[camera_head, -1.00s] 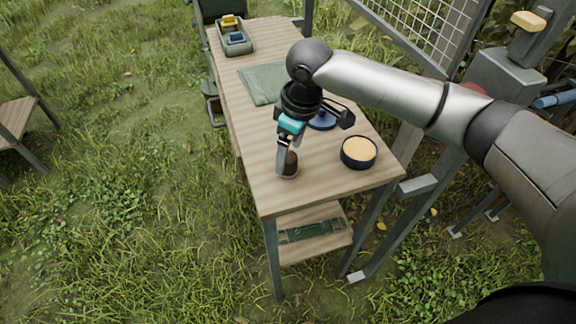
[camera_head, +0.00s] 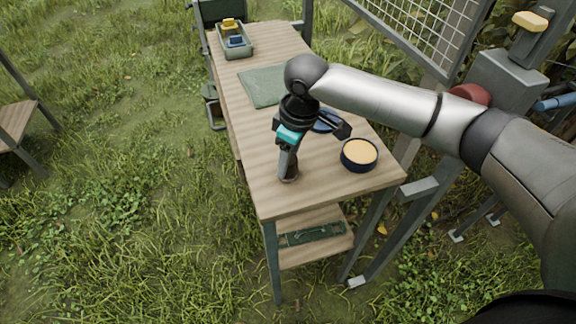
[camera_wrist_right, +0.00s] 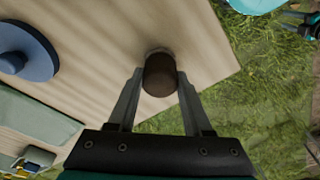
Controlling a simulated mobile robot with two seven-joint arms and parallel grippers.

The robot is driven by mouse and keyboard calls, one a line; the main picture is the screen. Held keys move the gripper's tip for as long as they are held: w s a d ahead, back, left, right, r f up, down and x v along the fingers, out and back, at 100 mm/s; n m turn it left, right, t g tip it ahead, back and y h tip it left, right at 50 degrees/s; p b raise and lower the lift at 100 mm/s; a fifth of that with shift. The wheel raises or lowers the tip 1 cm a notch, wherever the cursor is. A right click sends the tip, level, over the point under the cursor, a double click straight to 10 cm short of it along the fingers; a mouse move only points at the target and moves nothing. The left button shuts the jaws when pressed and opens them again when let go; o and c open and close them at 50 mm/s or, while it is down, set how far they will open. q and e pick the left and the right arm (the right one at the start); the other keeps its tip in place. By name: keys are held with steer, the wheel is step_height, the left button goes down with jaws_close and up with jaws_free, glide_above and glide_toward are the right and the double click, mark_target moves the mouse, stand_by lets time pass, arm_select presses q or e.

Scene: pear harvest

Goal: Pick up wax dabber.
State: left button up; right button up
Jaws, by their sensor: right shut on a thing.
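The wax dabber (camera_wrist_right: 160,74) shows in the right wrist view as a dark brown, round-topped piece between my right gripper's fingers (camera_wrist_right: 158,92). In the head view its dark body (camera_head: 292,170) shows beside the fingers near the front left of the wooden table. My right gripper (camera_head: 287,172) points down and is shut on it. The lower end of the dabber is at or very close to the table top; I cannot tell if it touches. My left gripper is not in view.
A dark blue tin of yellowish wax (camera_head: 360,154) stands to the right on the table (camera_head: 262,190). A blue round lid (camera_head: 325,122) lies behind my gripper. A green cloth (camera_head: 258,86) and a grey-green tray (camera_head: 236,50) lie farther back. Posts stand along the right side.

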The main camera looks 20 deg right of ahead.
jaws_close()
step_height(320, 180, up, 20)
steer(key=p, duration=0.5)
steer(key=shift+o, duration=2)
jaws_free()
steer(key=c, duration=0.6)
